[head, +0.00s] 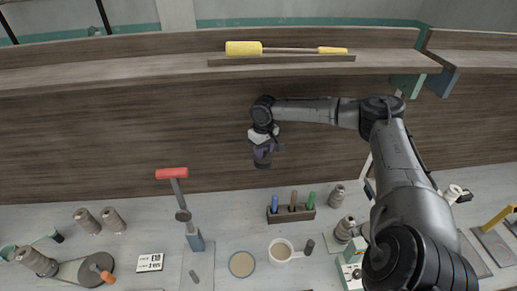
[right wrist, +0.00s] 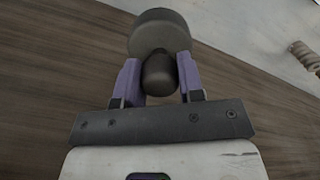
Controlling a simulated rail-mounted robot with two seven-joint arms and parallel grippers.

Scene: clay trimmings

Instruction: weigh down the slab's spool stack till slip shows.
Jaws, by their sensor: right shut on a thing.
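My right gripper (head: 262,148) is raised in front of the wooden back wall, above the work table. In the right wrist view its two purple fingers (right wrist: 158,82) are shut on the knob of a dark grey round weight (right wrist: 160,32). The weight also shows in the head view (head: 263,161), small and partly hidden by the gripper. Several grey-brown spools stand on the table, among them one at the right (head: 345,229) and a pair at the left (head: 88,221). I cannot tell which belong to the slab's stack. No slip is discernible. My left gripper is not in view.
A rack of coloured-handled tools (head: 291,212), a pale mug (head: 281,251), a round disc (head: 242,264) and a red-topped upright tool (head: 172,174) stand on the table. A shelf (head: 150,65) runs along the back, with a yellow-ended roller (head: 290,49) on it.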

